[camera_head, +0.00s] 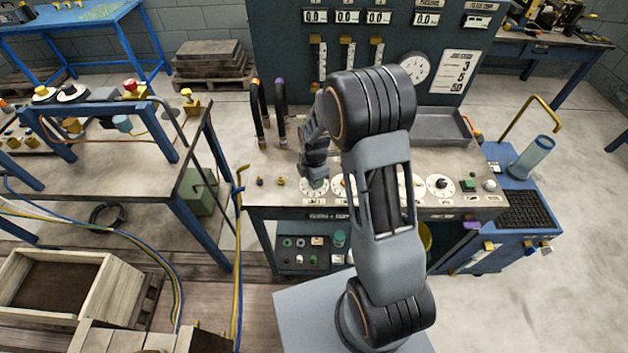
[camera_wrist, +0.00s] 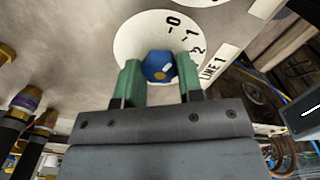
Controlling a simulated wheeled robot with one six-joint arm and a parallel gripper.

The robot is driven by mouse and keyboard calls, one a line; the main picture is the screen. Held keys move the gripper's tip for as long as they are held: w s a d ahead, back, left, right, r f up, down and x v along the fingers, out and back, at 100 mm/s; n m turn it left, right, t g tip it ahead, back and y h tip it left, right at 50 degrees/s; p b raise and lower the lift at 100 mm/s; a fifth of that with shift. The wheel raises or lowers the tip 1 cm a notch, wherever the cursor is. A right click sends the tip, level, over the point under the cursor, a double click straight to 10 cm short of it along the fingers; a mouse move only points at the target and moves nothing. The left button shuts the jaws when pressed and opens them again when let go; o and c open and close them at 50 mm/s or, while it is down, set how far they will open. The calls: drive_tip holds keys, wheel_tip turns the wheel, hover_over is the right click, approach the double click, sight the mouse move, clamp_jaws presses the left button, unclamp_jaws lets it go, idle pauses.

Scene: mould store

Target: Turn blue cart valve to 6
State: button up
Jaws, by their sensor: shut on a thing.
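In the wrist view, a blue valve knob (camera_wrist: 158,64) sits at the centre of a white round dial (camera_wrist: 135,40). The marks 0, 1 and 2 show on the dial, with a "LINE 1" label (camera_wrist: 213,62) beside it. My gripper (camera_wrist: 158,80) has its two green fingers on either side of the knob and is shut on it. A small white mark shows on the knob, but I cannot tell which number it points to. In the head view, my gripper (camera_head: 316,178) reaches down to the leftmost dial (camera_head: 314,188) on the grey bench top; the knob is hidden there.
More dials stand to the right, one clear (camera_head: 440,185) and others partly behind my arm. Dark upright hoses (camera_head: 281,112) with coloured ends stand behind the gripper. A tall gauge panel (camera_head: 280,60) rises behind. A blue cart (camera_head: 505,180) stands at the right.

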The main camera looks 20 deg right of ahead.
drive_tip(key=m+b, duration=0.1)
drive_tip(key=m, duration=0.3)
drive_tip(key=shift+m+b, duration=0.3)
drive_tip(key=shift+b, duration=0.05)
drive_tip(key=m+b, duration=0.1)
drive_tip(key=m, duration=0.2)
drive_tip(key=shift+m, duration=0.3)
drive_tip(key=m+b, duration=0.1)
drive_tip(key=m, duration=0.3)
drive_tip(key=shift+m, duration=0.3)
drive_tip(key=m+b, duration=0.1)
drive_tip(key=m, duration=0.7)
drive_tip(key=shift+b, duration=0.4)
drive_tip(key=m, duration=0.3)
drive_tip(key=shift+m, duration=0.4)
drive_tip(key=m+b, duration=0.1)
drive_tip(key=m, duration=0.3)
drive_tip(key=shift+m, duration=2)
